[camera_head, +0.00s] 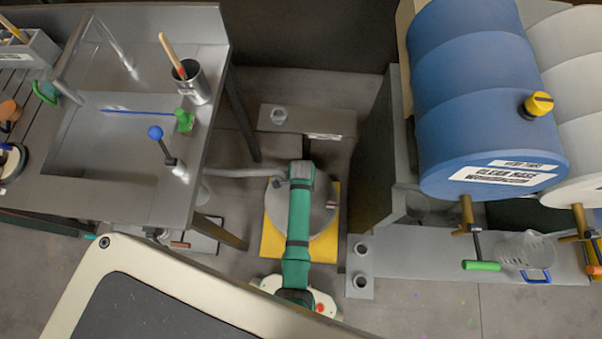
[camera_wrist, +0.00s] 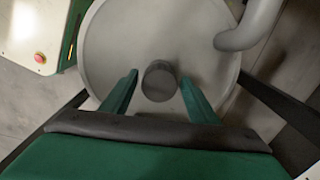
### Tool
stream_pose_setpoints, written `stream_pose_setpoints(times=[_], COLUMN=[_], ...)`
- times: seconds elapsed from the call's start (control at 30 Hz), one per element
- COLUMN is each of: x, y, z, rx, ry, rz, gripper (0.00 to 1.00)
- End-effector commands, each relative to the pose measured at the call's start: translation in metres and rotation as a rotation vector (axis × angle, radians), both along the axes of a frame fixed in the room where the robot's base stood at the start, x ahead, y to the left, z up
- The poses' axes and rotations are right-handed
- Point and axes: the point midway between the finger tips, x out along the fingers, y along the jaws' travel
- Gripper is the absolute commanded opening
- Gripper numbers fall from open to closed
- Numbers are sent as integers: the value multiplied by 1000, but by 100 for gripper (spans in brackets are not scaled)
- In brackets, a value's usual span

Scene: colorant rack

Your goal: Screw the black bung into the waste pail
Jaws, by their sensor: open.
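The waste pail's round grey top (camera_wrist: 110,50) fills much of the wrist view. In the head view the pail (camera_head: 323,219) stands on a yellow base, partly covered by my arm. The black bung (camera_wrist: 160,82), a short dark cylinder, is near the middle of the pail top. Its lower end and how it sits in the pail are hidden. My gripper (camera_wrist: 158,92) is open, with one green finger on each side of the bung and a visible gap to both. My arm hides the gripper and bung in the head view.
A grey pipe (camera_head: 245,173) runs to the pail from the sink bench (camera_head: 110,190); its end (camera_wrist: 243,38) curves over the pail top in the wrist view. A low grey box (camera_head: 325,122) lies behind the pail.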

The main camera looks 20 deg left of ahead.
Motion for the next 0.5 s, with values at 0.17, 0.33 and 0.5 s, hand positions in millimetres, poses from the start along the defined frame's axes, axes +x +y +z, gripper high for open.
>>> stream_pose_setpoints(times=[0.17, 0.33, 0.5], x=[0, 0, 0], y=[0, -1, 1], z=[0, 0, 0], rx=[0, 0, 0], ry=[0, 0, 0], rz=[197, 383, 499], gripper=[55, 55, 55])
